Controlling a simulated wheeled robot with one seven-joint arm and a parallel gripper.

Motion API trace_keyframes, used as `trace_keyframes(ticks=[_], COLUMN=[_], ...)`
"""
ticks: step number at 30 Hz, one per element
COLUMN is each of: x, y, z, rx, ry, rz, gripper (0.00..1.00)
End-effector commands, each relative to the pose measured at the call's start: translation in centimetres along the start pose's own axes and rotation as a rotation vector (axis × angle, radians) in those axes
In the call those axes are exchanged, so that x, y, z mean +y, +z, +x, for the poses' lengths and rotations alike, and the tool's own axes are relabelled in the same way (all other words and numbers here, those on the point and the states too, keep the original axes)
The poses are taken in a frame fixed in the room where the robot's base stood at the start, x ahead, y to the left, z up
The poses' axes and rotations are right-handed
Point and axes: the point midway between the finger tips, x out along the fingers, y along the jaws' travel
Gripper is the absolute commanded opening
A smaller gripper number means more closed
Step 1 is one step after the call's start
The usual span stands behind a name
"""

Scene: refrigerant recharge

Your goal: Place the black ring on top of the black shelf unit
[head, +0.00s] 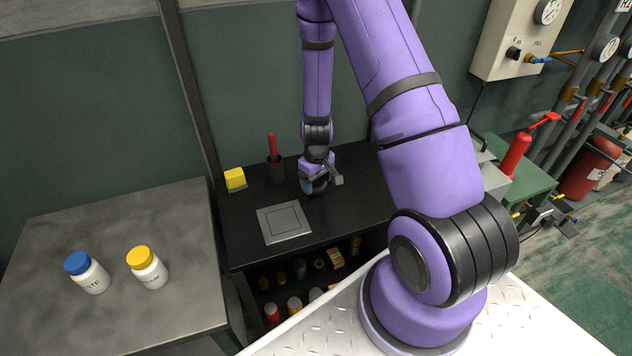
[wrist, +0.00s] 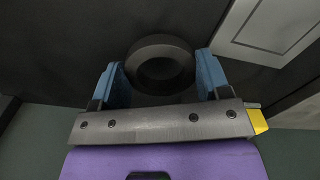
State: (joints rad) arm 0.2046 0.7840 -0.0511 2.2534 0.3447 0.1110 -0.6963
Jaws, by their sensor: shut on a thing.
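The black ring (wrist: 160,48) is between the two blue finger pads of my gripper (wrist: 164,80) in the wrist view. The pads touch it from both sides, so my gripper is shut on it. In the head view my gripper (head: 315,187) points down, low over the top of the black shelf unit (head: 352,212), right of the square grey plate. The ring cannot be made out clearly there. The dark shelf top (wrist: 75,45) also shows below the ring in the wrist view. I cannot tell whether the ring touches it.
The grey plate (head: 284,222), a yellow block (head: 235,179) and a dark cup with a red item (head: 275,168) are on the shelf top. Several containers fill the shelf below. A grey table (head: 130,220) with two white bottles stands left. The top's front right is clear.

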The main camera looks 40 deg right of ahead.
Motion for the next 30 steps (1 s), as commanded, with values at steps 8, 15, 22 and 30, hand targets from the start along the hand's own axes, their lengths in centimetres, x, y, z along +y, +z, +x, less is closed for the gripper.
trace_keyframes(ticks=[8,15,22,30], x=[1.9,2.5,2.5,2.5], y=[-2.2,-2.7,-2.8,-2.8], z=[0.3,1.8,3.9,4.0], rx=[0.000,-0.004,0.000,0.000], ry=[0.000,-0.002,0.000,0.000], rz=[0.001,0.001,0.001,0.001], gripper=[0.47,0.47,0.47,0.47])
